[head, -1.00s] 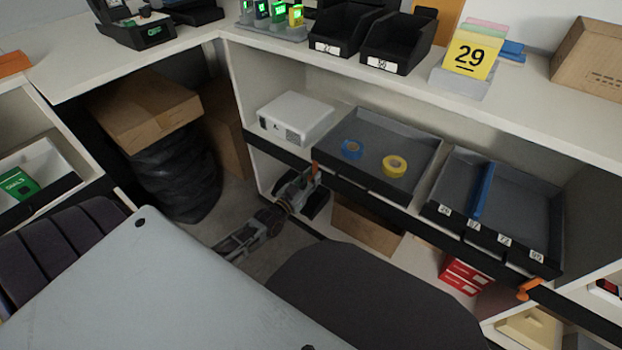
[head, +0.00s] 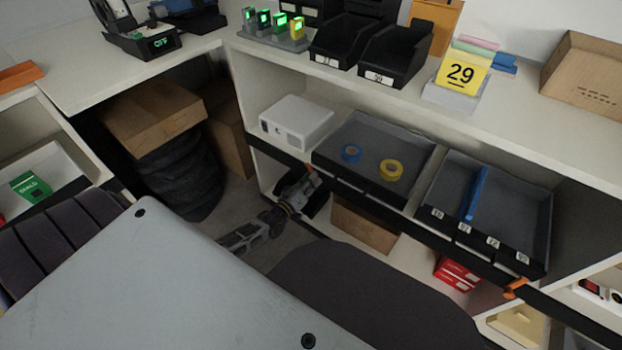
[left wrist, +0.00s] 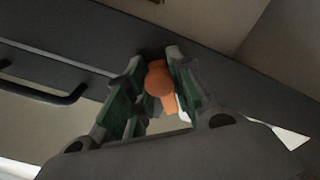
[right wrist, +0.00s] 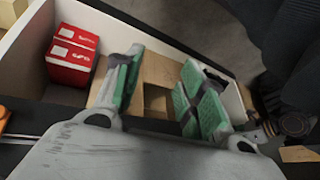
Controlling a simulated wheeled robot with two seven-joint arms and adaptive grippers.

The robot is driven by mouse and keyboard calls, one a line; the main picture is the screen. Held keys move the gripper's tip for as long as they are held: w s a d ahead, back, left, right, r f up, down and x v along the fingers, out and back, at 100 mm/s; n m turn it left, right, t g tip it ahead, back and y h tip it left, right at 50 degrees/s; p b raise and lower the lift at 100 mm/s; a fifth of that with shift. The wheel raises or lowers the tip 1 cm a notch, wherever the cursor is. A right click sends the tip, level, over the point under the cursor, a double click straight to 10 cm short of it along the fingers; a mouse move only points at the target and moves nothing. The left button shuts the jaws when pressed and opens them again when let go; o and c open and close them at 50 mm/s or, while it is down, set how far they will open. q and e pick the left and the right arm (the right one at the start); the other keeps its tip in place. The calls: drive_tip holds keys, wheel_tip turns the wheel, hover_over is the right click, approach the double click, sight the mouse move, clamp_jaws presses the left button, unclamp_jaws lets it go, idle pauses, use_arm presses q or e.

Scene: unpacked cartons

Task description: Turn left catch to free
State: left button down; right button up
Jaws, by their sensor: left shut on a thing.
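The left catch (left wrist: 158,82) is an orange knob with a short tab on the dark rail. In the left wrist view its tab points down and slightly right. My left gripper (left wrist: 150,72) is shut on it, with green pads on both sides. In the head view my left gripper (head: 300,188) is at the left end of the tray rail and mostly covers the catch. A second orange catch (head: 515,288) sits at the rail's right end. My right gripper (right wrist: 162,62) is open and empty, with a red box and a carton beyond its fingers.
A tray with blue and yellow tape rolls (head: 398,205) and a divided tray (head: 520,212) rest behind the rail. A white box (head: 297,122) stands left of them. Red boxes (right wrist: 70,55) are on the lower shelf. A dark rounded seat-like shape (head: 370,300) fills the front.

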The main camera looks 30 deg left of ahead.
use_arm(q)
drive_tip(key=n, duration=0.3)
drive_tip(key=shift+p, duration=0.35)
drive_tip(key=n, duration=0.2)
drive_tip(key=shift+n, duration=0.3)
drive_tip(key=n, duration=0.4)
drive_tip(key=shift+f, duration=0.1)
drive_tip(key=shift+n, duration=0.4)
use_arm(e)
drive_tip(key=shift+d+r, duration=0.15)
drive_tip(key=shift+r, duration=0.4)
drive_tip(key=shift+d+r, duration=0.15)
drive_tip(key=shift+r, duration=0.35)
drive_tip(key=shift+f, duration=0.1)
drive_tip(key=shift+s+f, duration=0.1)
drive_tip(key=shift+s, duration=0.15)
use_arm(q)
drive_tip(key=c, duration=1.3)
unclamp_jaws()
drive_tip(key=shift+a, duration=0.1)
drive_tip(key=shift+o, duration=0.3)
use_arm(e)
drive_tip(key=shift+w+r, duration=0.15)
drive_tip(key=shift+r, duration=0.1)
